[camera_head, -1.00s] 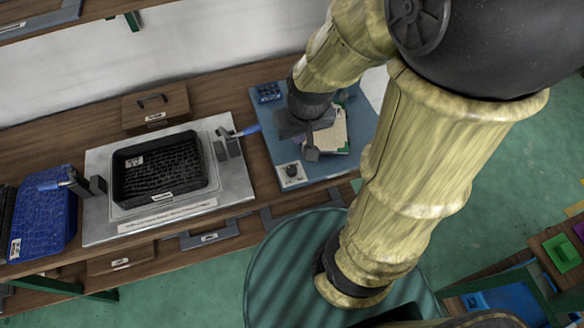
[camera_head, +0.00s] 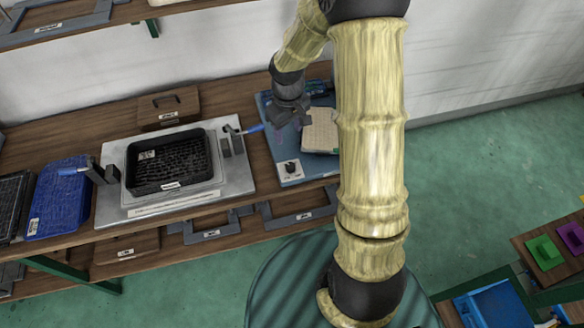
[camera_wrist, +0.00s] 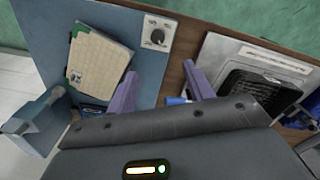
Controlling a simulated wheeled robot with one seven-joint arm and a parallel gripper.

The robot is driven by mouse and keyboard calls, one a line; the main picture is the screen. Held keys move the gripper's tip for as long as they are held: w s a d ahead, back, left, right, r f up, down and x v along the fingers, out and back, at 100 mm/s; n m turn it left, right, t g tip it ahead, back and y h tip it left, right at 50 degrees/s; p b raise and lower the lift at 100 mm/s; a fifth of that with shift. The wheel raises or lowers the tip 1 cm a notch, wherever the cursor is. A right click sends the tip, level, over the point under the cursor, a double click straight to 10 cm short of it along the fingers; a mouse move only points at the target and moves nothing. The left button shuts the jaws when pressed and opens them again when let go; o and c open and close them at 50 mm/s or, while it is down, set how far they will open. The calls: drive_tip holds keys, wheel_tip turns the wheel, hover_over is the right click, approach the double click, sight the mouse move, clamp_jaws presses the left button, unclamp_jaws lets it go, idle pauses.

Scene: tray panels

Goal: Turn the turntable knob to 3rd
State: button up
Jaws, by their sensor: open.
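The turntable knob (camera_head: 290,168) is a dark round knob on a small white plate at the front left of a blue panel (camera_head: 318,167). In the wrist view the knob (camera_wrist: 157,36) shows near the top middle, with marks around it too small to read. A beige square piece (camera_head: 320,130) lies tilted on the panel. My gripper (camera_head: 292,118) is above the back part of the panel, apart from the knob. In the wrist view its two purple fingers are spread (camera_wrist: 160,71), with nothing between them but the panel's edge and table below.
A black tray (camera_head: 168,160) sits on a metal plate (camera_head: 240,180) left of the panel, with blue-handled clamps (camera_head: 232,140) at its sides. A wooden box (camera_head: 168,107) stands behind it. A blue tray (camera_head: 60,197) is farther left. The panel's front is clear around the knob.

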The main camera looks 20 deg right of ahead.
drive_tip(key=shift+w+d, duration=0.1)
drive_tip(key=shift+d, duration=0.05)
drive_tip(key=p, duration=0.2)
approach(291, 166)
wheel_tip(291, 166, down, 9)
drive_tip(key=shift+f, duration=0.1)
idle(0.5)
drive_tip(key=c, duration=1)
